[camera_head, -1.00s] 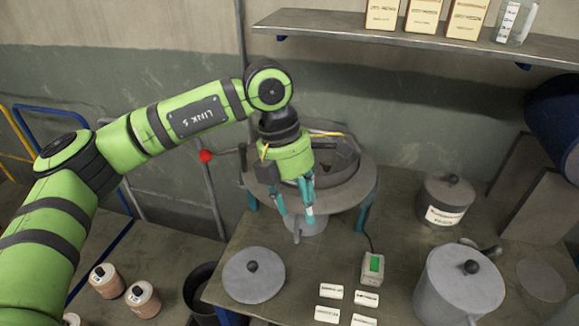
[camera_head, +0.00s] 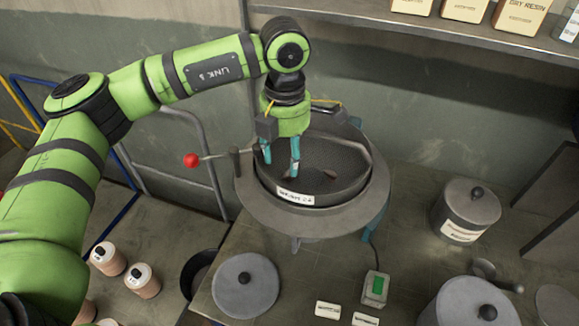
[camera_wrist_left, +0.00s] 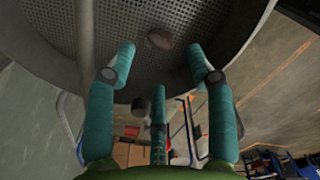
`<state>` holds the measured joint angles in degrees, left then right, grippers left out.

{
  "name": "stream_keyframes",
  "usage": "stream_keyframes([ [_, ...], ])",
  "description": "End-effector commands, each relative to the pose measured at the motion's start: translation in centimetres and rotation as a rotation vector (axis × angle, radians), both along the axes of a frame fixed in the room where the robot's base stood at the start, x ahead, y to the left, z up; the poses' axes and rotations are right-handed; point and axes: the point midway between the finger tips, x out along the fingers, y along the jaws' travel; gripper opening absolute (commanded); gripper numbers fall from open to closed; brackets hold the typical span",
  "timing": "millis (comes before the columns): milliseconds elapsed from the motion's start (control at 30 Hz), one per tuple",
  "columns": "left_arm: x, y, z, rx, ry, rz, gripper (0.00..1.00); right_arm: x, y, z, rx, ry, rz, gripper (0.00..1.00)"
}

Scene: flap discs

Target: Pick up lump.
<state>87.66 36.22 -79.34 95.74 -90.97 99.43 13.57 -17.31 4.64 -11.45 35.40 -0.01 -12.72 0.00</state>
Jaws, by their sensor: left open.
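The lump (camera_wrist_left: 160,39) is a small brownish oval on the perforated floor of the round sieve (camera_wrist_left: 60,35) in the left wrist view. My left gripper (camera_head: 281,162) points down over the left part of the sieve. Its teal fingers are spread and empty. In the left wrist view the fingers of the left gripper (camera_wrist_left: 161,62) stand apart, with the lump beyond their tips and not touched. My right gripper is not in view.
The sieve's raised rim surrounds the fingers. A red-knobbed lever (camera_head: 191,160) sticks out to its left. A shelf (camera_head: 430,40) hangs behind.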

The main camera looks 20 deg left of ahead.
Motion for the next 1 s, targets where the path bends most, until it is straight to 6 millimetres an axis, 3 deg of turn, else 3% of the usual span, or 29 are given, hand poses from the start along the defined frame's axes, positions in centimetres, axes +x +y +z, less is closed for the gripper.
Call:
stream_keyframes([
  [133,-0.3,-0.7,-1.6,0.001,0.004,-0.003,0.54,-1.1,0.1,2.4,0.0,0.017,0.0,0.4],
  [300,-0.2,-0.6,-3.8,0.0,0.003,-0.001,0.54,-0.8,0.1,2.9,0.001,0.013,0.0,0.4],
  [567,-0.1,-0.6,-4.2,-0.001,-0.001,-0.001,0.54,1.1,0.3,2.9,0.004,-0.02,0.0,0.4],
  [633,-0.1,-0.6,-4.2,-0.001,-0.001,-0.001,0.28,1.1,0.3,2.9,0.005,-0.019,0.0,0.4],
  [733,-0.1,-0.6,-4.2,-0.001,-0.001,-0.001,0.07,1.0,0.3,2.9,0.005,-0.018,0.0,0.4],
  [1000,-0.1,-0.6,-4.2,-0.001,-0.001,-0.001,0.07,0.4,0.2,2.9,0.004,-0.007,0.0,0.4],
])
